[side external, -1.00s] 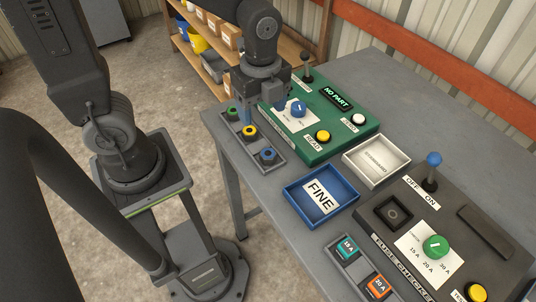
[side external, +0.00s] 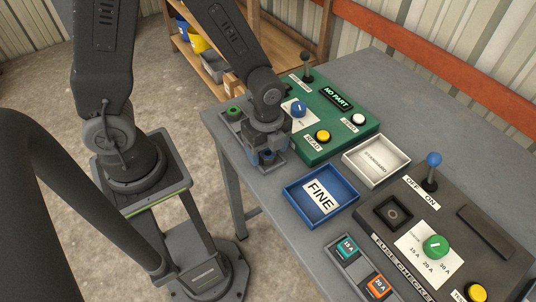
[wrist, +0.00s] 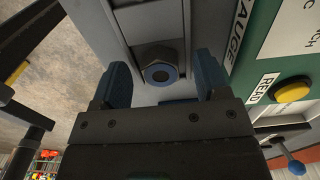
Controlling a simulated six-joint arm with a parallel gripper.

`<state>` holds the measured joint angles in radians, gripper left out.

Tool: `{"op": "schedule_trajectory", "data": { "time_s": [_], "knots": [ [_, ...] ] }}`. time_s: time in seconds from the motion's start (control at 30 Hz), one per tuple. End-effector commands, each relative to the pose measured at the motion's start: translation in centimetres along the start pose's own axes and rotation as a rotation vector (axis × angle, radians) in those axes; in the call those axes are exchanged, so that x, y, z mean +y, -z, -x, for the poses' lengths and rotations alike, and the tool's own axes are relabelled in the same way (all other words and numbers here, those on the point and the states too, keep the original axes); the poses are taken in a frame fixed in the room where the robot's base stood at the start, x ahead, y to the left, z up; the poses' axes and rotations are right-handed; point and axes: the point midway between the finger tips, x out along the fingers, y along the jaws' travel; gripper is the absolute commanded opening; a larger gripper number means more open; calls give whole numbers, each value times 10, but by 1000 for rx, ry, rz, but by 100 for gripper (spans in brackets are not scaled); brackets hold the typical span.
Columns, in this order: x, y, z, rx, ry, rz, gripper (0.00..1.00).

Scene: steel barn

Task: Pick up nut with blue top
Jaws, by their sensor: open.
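The nut with blue top (wrist: 160,72) is a dark hex nut with a blue ring around its hole. In the wrist view it sits in the grey tray (wrist: 185,22), between the two blue fingers of my open gripper (wrist: 162,66), with a gap on each side. In the side view my gripper (side external: 268,156) points down over the near end of the tray and hides this nut. The nut with green top (side external: 234,112) stands at the tray's far end. The yellow-topped nut is hidden behind my wrist.
The green gauge panel (side external: 333,131) with knob and buttons stands close right of the tray. A blue FINE tray (side external: 293,195) and a white tray (side external: 350,163) lie nearby. The dark fuse checker (side external: 398,248) is further right. The table's left edge is close.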

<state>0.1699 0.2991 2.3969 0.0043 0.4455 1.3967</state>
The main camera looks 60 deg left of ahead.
Motion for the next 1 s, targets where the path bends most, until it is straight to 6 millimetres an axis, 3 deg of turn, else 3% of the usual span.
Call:
{"op": "schedule_trajectory", "data": {
  "time_s": [0.27, 0.83, 1.0],
  "knots": [
    [0, 0, -3, 0, 1, 0, 68],
    [0, 0, -3, 0, 1, 0, 14],
    [0, 0, -3, 0, 2, 1, 12]
  ]
}}
